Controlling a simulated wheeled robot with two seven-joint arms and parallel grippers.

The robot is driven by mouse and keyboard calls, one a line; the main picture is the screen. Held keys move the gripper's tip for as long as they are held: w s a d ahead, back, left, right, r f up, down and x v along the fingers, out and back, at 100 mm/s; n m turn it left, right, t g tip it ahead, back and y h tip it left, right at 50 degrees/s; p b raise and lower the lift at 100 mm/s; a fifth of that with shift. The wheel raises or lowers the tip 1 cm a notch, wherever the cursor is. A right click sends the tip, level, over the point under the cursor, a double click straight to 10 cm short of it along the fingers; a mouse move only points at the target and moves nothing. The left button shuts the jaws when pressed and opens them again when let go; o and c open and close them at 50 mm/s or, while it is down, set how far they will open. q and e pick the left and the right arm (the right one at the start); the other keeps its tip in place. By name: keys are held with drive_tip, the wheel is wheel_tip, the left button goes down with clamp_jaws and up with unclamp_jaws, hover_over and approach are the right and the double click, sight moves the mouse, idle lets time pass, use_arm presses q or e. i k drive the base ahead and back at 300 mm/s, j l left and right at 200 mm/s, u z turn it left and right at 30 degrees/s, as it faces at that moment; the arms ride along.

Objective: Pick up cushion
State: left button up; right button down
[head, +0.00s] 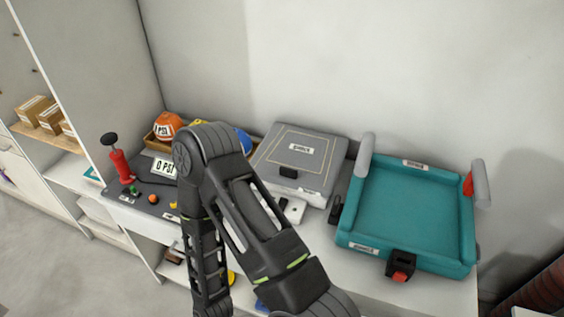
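A thick grey square pad (292,173) with a pale stitched border and a small white label lies on the white shelf top against the wall; it looks like the cushion. A teal padded square piece (411,210) with raised sides lies to its right; I cannot tell whether it is also a cushion. One of my arms rises from the bottom edge, bends left of the grey pad and runs back down out of the picture. It hides part of the shelf in front of the pad. Neither gripper shows.
A white device (294,210) lies in front of the grey pad. Shelves with cardboard boxes (38,108) stand at far left.

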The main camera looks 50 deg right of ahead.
sight(309, 161)
drive_tip(key=z, duration=1.95)
